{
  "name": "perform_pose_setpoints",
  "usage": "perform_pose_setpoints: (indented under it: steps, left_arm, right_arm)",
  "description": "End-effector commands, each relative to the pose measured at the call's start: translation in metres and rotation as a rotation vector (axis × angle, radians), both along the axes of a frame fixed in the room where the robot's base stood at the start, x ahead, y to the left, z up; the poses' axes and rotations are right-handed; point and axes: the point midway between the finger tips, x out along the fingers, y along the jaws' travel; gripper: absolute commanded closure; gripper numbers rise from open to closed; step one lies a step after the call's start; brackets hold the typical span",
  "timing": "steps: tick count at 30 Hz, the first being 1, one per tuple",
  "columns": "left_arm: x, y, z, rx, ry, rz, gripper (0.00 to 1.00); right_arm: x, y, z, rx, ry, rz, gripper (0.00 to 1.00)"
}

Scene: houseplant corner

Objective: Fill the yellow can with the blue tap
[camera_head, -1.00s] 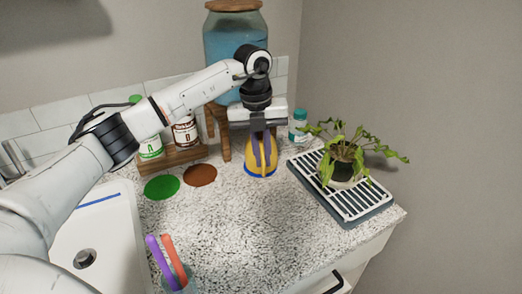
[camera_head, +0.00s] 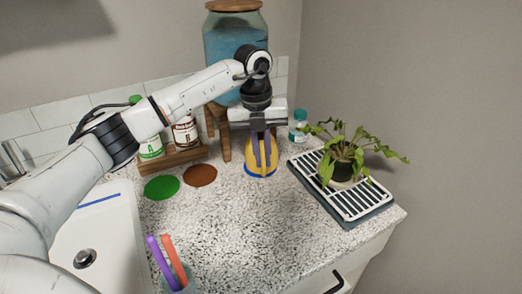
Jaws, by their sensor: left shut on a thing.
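The yellow can (camera_head: 252,160) stands upright on the speckled counter, on a blue ring or base (camera_head: 260,174). My left gripper (camera_head: 262,150) points down over it and is shut on it, fingers on its near side. Behind it, a large glass dispenser (camera_head: 225,45) with blue liquid and a wooden lid stands on a wooden stand (camera_head: 223,140). The blue tap is hidden behind my arm and gripper. My right gripper is not in view.
A potted plant (camera_head: 345,155) stands on a slatted drip tray (camera_head: 378,203) at right. A teal-capped bottle (camera_head: 298,126) is near the wall. Green (camera_head: 162,187) and brown (camera_head: 200,175) discs lie left. A sink (camera_head: 110,235) and tool cup (camera_head: 178,280) are in front.

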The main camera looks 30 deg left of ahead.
Motion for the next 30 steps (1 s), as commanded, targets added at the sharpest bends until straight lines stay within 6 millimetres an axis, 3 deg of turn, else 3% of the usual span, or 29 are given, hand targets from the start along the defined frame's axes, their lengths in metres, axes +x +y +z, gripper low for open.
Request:
perform_pose_setpoints:
  steps: [30]
  left_arm:
    - [-0.032, -0.054, 0.000, 0.001, -0.001, -0.003, 1.00]
  right_arm:
    - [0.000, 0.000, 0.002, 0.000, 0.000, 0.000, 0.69]
